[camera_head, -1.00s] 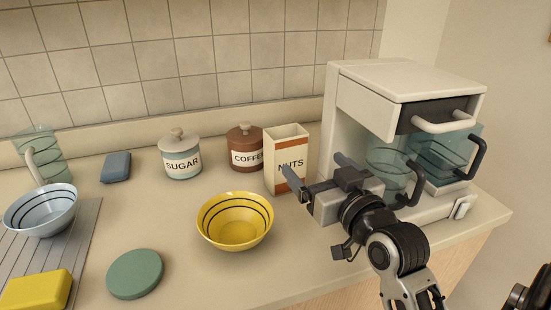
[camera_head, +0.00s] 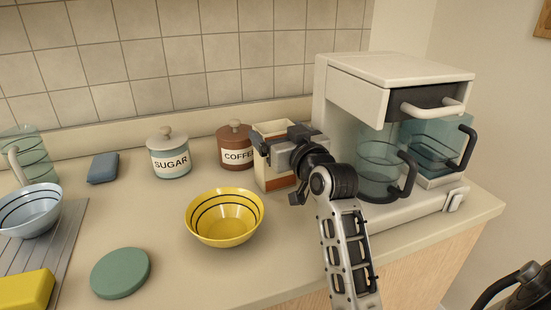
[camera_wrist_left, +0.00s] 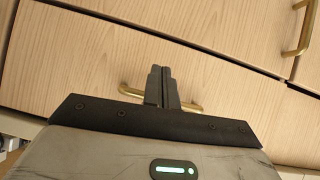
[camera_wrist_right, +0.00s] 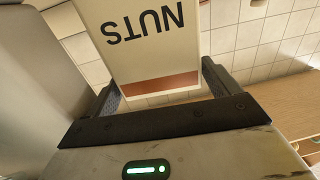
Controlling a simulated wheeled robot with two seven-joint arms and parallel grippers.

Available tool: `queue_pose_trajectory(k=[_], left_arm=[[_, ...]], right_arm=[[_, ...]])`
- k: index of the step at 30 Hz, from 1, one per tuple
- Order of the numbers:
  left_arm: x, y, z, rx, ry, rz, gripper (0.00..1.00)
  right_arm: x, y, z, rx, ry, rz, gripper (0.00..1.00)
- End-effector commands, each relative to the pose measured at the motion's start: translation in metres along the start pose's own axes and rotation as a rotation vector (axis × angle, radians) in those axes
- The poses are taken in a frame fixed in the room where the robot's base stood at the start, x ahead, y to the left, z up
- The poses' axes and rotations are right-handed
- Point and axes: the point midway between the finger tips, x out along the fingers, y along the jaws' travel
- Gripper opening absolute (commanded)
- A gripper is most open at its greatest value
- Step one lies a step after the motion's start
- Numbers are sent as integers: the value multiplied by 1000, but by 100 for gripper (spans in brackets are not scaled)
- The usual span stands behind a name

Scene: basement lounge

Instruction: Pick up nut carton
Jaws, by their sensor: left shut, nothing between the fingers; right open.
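The nut carton (camera_head: 272,182) stands upright on the counter, a cream box with an orange band, between the coffee canister and the coffee machine. My right gripper (camera_head: 277,140) is open at the carton and hides much of its front in the head view. In the right wrist view the carton (camera_wrist_right: 150,45), lettered NUTS, lies between the spread fingers of the right gripper (camera_wrist_right: 160,85); whether they touch it I cannot tell. My left gripper (camera_wrist_left: 162,85) is shut and empty in front of wooden cabinet fronts in the left wrist view.
The coffee machine (camera_head: 395,75) stands close on the right. The brown coffee canister (camera_head: 235,148) and the sugar canister (camera_head: 170,155) stand to the left. A yellow bowl (camera_head: 225,217) sits in front, a green disc (camera_head: 120,272) left of it. Brass handles (camera_wrist_left: 190,108) jut from the cabinets.

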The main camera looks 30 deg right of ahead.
Motion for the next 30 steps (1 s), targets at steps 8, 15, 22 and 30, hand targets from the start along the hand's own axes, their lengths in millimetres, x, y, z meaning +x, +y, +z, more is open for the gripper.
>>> queue_pose_trajectory(k=[8,15,22,30], left_arm=[[0,0,2,3,-6,-2,0],[0,0,1,4,-5,-2,0],[0,0,1,4,-5,-2,0],[-4,0,-5,9,-5,-4,0]], right_arm=[[22,0,0,1,0,0,88],[22,0,0,1,0,0,63],[21,0,-1,1,3,0,32],[22,-1,-7,1,2,-2,32]])
